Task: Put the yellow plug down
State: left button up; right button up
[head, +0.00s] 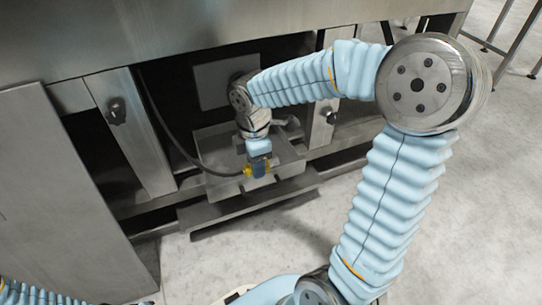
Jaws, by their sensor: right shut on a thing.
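The yellow plug (247,171) is at the end of a dark cable (185,152), above a metal tray (285,170) in the machine's lower opening. My right gripper (259,168) points down and is shut on the plug. Its fingers hide part of the plug. I cannot tell whether the plug touches the tray. My left gripper is out of view; only a bit of sleeved arm shows at the lower left corner.
The steel machine body (180,35) overhangs the opening. A steel panel (60,195) stands at the left, and slanted posts (130,130) flank the tray. A lower metal ledge (245,205) sits below the tray. The pale floor (470,200) at the right is clear.

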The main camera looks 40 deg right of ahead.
jog(key=w+d+f+b, duration=0.1)
jog(key=w+d+f, duration=0.1)
jog(key=w+f, duration=0.2)
jog(key=w+d+f+b, duration=0.1)
jog(key=w+d+f, duration=0.1)
jog(key=w+f, duration=0.1)
jog(key=w+d+f+b, duration=0.1)
jog(key=w+d+f, duration=0.1)
jog(key=w+f, duration=0.2)
jog(key=shift+w+d+f, duration=0.2)
jog(key=shift+w+f, duration=0.15)
jog(key=shift+w, duration=0.25)
jog(key=shift+w+f, duration=0.1)
jog(key=shift+f, duration=0.35)
jog(key=shift+f, duration=0.1)
jog(key=shift+f, duration=0.1)
jog(key=o, duration=1.1)
